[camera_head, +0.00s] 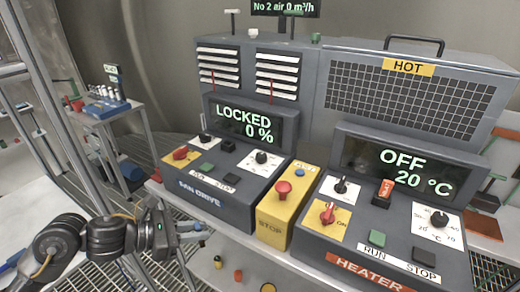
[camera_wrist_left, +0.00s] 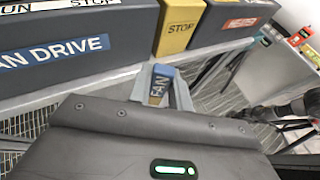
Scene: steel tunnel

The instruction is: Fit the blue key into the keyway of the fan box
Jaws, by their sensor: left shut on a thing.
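My left gripper (camera_head: 186,236) is low in front of the fan box (camera_head: 206,190), below its front face. In the left wrist view its jaws are shut on a blue key (camera_wrist_left: 160,86) with FAN lettering on it. The fan box display (camera_head: 250,122) reads LOCKED 0 %. A small black block (camera_head: 228,146) on the panel looks like the keyway, with no key showing in it. The key is apart from the box. My right gripper is not in view.
The yellow stop box (camera_head: 276,225) with a red button stands right of the fan box. Beyond it is the heater box (camera_head: 350,245), with an orange key (camera_head: 386,187) in its own block. A side table (camera_head: 95,118) stands at the left. Small items lie on the front shelf.

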